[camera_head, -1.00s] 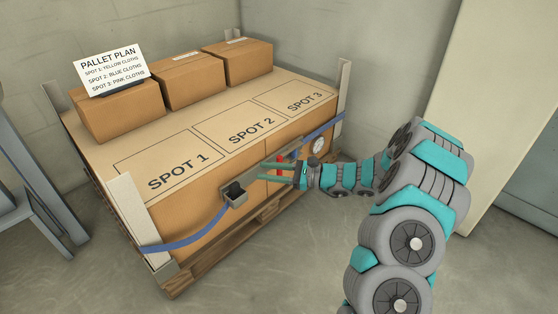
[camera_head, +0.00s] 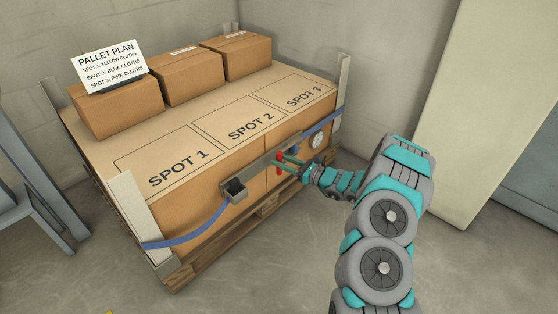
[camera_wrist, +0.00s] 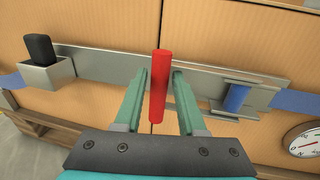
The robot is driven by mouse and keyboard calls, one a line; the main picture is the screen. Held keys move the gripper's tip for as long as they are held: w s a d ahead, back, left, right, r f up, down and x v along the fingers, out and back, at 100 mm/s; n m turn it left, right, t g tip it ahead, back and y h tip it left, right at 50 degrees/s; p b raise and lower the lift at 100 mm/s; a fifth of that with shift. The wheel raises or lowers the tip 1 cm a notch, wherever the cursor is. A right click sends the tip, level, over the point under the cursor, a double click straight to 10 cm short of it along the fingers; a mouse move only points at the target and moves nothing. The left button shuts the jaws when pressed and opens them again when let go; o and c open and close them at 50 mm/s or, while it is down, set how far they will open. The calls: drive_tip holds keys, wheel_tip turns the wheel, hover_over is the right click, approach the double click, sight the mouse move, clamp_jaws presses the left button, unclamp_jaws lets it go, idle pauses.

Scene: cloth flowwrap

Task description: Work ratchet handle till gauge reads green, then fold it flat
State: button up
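The red ratchet handle (camera_wrist: 158,85) stands out from a long metal bar (camera_wrist: 110,65) on the front of the carton. My gripper (camera_wrist: 159,78) is open, with one green finger on each side of the handle and a narrow gap showing on both sides. In the head view, the red handle (camera_head: 279,163) shows at the tips of my gripper (camera_head: 288,166). The round white gauge (camera_head: 317,141) is on the carton front, right of the bar. It also shows, cut off, in the wrist view (camera_wrist: 303,140); its reading is too small to tell.
A blue strap (camera_head: 190,238) runs to the bar's ends. A metal holder with a black block (camera_head: 236,189) is at the bar's left end. The large carton, marked with three spots, sits on a wooden pallet (camera_head: 180,279). Three small boxes and a sign (camera_head: 110,66) stand on top.

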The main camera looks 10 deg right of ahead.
drive_tip(key=shift+w+a, duration=0.45)
drive_tip(key=shift+a, duration=0.1)
clamp_jaws()
idle(1.1)
